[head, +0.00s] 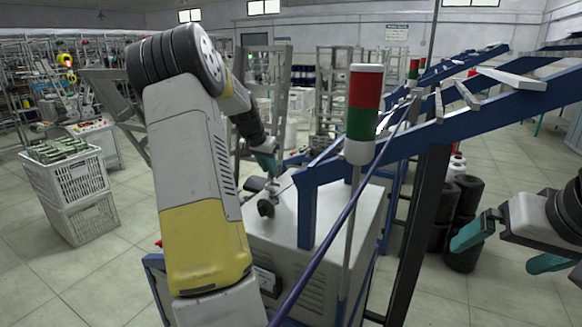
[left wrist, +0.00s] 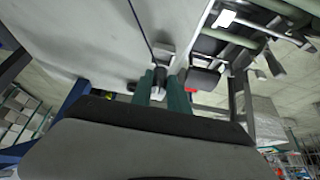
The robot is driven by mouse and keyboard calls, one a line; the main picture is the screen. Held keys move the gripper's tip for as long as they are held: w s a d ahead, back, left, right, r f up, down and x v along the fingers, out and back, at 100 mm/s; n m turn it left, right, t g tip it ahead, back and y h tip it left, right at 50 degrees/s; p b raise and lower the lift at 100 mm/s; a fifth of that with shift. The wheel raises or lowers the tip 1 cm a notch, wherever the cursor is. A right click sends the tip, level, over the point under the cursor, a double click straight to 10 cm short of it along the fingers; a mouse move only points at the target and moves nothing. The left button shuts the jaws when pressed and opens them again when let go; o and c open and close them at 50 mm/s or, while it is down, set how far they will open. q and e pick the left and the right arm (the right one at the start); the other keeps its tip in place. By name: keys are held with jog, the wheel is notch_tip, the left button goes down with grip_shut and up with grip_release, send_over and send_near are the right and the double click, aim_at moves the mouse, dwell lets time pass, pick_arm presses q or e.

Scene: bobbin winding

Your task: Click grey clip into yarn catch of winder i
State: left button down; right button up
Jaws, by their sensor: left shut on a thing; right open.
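My left gripper (head: 268,163) reaches down over the white top of the winder (head: 282,225) in the head view. In the left wrist view its two green fingers (left wrist: 165,92) are shut on a small pale grey piece, the grey clip (left wrist: 158,91), mostly hidden between them. A small light block with a dark part (left wrist: 164,56) lies just beyond the fingertips; I cannot tell whether it is the yarn catch or whether the clip touches it. My right gripper (head: 510,250) is open and empty at the right, away from the winder.
A blue frame (head: 307,212) and a red-green signal light (head: 363,116) on a pole stand close right of my left arm. A dark round part (head: 266,205) sits on the winder top. Stacked crates (head: 70,190) stand left. Dark spools (head: 466,195) stand behind my right gripper.

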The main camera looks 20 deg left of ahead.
pick_arm(q)
jog(key=shift+f, duration=0.2)
jog(key=shift+f, duration=1.85)
jog(key=c, duration=1.2)
grip_release()
jog(key=shift+r, duration=0.1)
jog(key=v, duration=0.7)
jog(key=shift+s+r, duration=0.15)
jog(key=shift+r, duration=0.15)
